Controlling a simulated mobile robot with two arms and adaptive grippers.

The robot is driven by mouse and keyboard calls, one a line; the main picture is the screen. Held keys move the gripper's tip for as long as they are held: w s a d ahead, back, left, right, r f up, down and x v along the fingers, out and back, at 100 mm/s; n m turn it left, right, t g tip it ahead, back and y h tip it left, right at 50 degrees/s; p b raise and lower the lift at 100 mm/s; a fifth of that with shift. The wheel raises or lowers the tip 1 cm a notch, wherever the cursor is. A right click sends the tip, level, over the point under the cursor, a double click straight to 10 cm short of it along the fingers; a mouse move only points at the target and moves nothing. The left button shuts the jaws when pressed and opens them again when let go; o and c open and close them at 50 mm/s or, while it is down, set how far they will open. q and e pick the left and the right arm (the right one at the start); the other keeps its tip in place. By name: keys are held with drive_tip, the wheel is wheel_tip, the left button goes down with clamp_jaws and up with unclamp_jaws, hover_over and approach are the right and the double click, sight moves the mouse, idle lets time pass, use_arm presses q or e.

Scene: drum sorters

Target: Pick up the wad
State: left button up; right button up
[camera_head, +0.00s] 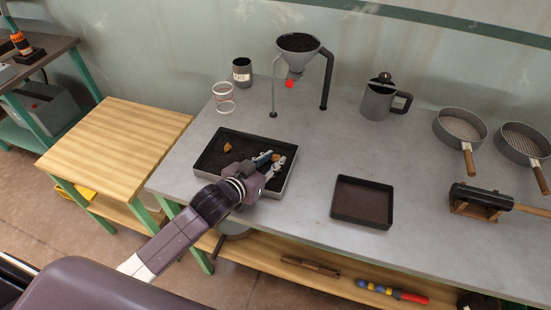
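A dark-bottomed tray (217,176) with a light metal rim stands at the front left of the grey table. A small orange-brown lump (228,147) lies in it towards the back. Whitish and tan pieces (279,161) show at the tray's right side, beside my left gripper's fingers. I cannot tell which of these is the wad. My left gripper (268,160) reaches over the tray from the front, with its fingers low at the right side. The hand hides part of the tray, and I cannot tell whether the fingers hold anything. My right gripper is out of view.
A funnel on a stand (298,43), a glass jar (224,98), a dark can (242,72) and a lidded jug (379,98) stand behind. A shallow dark tray (362,201) lies to the right, with sieves (459,127) beyond. A wooden table (118,145) adjoins at left.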

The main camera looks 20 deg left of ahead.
use_arm(q)
drive_tip(key=shift+c, duration=1.3)
drive_tip(key=shift+r, duration=0.1)
